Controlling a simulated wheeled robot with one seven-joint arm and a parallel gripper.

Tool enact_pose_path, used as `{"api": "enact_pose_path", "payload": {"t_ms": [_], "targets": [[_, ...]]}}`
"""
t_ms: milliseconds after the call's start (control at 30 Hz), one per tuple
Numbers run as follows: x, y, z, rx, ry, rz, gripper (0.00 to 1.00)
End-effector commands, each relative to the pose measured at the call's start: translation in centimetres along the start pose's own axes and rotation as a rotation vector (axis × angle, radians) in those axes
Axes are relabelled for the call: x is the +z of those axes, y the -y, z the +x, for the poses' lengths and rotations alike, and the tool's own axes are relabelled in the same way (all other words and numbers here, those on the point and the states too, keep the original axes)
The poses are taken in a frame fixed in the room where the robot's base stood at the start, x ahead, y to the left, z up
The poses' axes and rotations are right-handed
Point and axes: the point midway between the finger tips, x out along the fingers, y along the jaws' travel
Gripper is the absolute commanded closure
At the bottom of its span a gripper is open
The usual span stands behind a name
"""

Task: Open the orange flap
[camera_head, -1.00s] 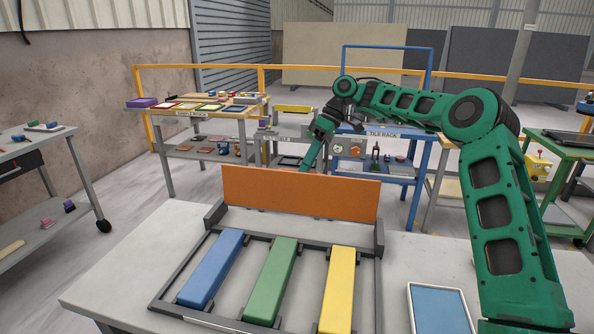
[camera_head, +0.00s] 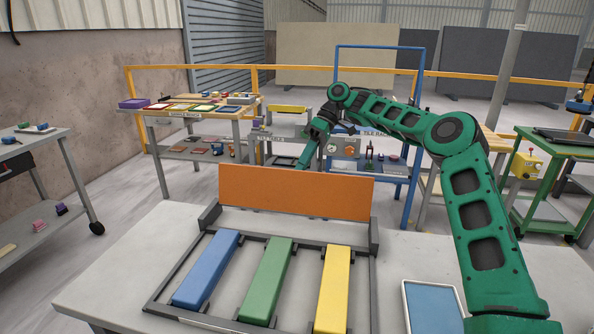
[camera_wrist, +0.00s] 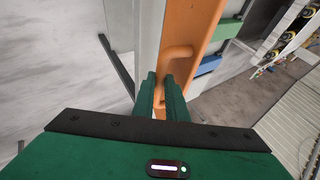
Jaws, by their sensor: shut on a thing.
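The orange flap (camera_head: 296,193) stands about upright along the back edge of a grey frame (camera_head: 168,275) on the stone slab. In the wrist view the flap (camera_wrist: 190,22) runs as an orange band with a loop handle (camera_wrist: 178,51) on it. My gripper (camera_wrist: 160,82) is at the handle, its two green fingers shut on it. In the head view my arm reaches over to the far side of the flap, and the flap hides my fingertips there.
A blue bar (camera_head: 208,268), a green bar (camera_head: 266,280) and a yellow bar (camera_head: 333,290) lie in the frame. A blue-topped tray (camera_head: 433,306) sits at the right of the slab. Several work tables and a blue tile rack (camera_head: 385,168) stand beyond.

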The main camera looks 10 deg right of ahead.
Motion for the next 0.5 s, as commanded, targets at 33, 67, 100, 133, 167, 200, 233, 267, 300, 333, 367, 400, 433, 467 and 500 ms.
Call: {"api": "enact_pose_path", "payload": {"t_ms": [33,67,100,133,167,200,233,267,300,333,367,400,433,467,500], "targets": [[-0.07,0.06,-0.26,0.004,-0.004,-0.002,1.00],[-0.08,0.06,-0.27,0.005,-0.004,-0.002,0.83],[-0.08,0.07,-0.28,0.005,-0.004,-0.002,0.73],[-0.09,0.07,-0.27,0.005,-0.004,-0.002,0.69],[-0.09,0.07,-0.26,0.004,-0.004,-0.002,0.69],[-0.09,0.07,-0.24,0.004,-0.004,-0.002,0.69],[-0.09,0.06,-0.23,0.004,-0.004,-0.002,0.69],[-0.09,0.06,-0.22,0.004,-0.004,-0.002,0.69],[-0.09,0.06,-0.20,0.004,-0.004,-0.002,0.69],[-0.09,0.06,-0.19,0.004,-0.004,-0.002,0.69],[-0.09,0.06,-0.19,0.003,-0.004,-0.002,0.69],[-0.11,0.07,-0.20,0.003,-0.004,-0.002,0.69],[-0.13,0.09,-0.23,0.003,-0.004,-0.002,0.69],[-0.17,0.13,-0.29,0.004,-0.004,-0.002,0.69],[-0.24,0.22,-0.42,0.004,-0.004,-0.002,0.69]]}}
